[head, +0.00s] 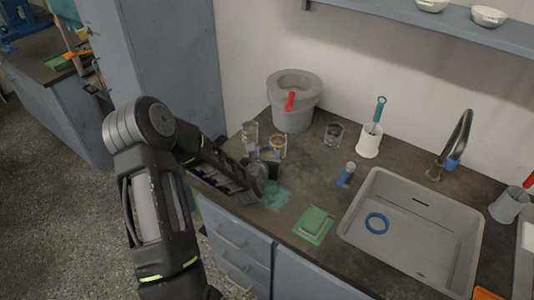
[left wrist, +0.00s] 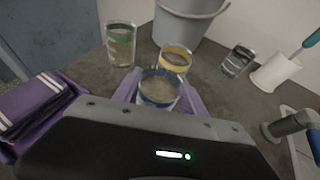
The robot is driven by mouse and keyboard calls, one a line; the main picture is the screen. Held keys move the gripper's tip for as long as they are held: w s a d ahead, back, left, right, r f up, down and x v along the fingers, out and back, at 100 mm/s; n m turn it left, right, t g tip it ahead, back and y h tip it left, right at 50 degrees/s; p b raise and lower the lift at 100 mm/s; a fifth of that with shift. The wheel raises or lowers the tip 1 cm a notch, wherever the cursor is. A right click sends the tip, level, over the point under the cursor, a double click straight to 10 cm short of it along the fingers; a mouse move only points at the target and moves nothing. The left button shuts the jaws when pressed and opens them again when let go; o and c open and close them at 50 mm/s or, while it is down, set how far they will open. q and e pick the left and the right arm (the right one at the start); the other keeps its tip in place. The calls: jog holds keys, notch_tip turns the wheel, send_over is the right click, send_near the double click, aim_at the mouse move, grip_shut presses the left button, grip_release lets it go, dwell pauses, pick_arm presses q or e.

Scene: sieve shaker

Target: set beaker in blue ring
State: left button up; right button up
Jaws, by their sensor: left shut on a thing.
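My left gripper (head: 264,172) is shut on a beaker with a blue band (left wrist: 158,88), which sits between the purple fingers in the left wrist view. It holds pale grainy contents. In the head view the gripper and arm mostly hide this beaker. A blue ring (head: 376,223) lies in the sink basin, well to the right of the gripper. Other beakers stand behind the gripper: one with a green band (head: 250,133), one with a yellow band (head: 278,146); both also show in the left wrist view (left wrist: 121,43) (left wrist: 174,62). My right gripper is out of view.
A grey bucket (head: 293,108) stands at the back, and a clear beaker (head: 333,134) and white brush holder (head: 369,141) to its right. A blue-grey cylinder (head: 346,175), green pad (head: 314,225) and teal patch (head: 275,195) lie between gripper and sink (head: 412,262). A faucet (head: 460,140) rises behind the sink.

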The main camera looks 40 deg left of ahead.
pick_arm(q)
jog(key=shift+f+b, duration=0.15)
jog(key=shift+b, duration=0.15)
jog(key=o, duration=1.4)
jog(key=shift+r+p, duration=0.3)
jog(key=shift+p, duration=0.05)
jog(key=shift+s+d, duration=0.1)
jog(key=shift+s, duration=0.15)
jog(key=p+v, duration=0.2)
jog(key=v, duration=0.9)
jog(key=shift+s+d+r, duration=0.1)
jog(key=shift+s, duration=0.15)
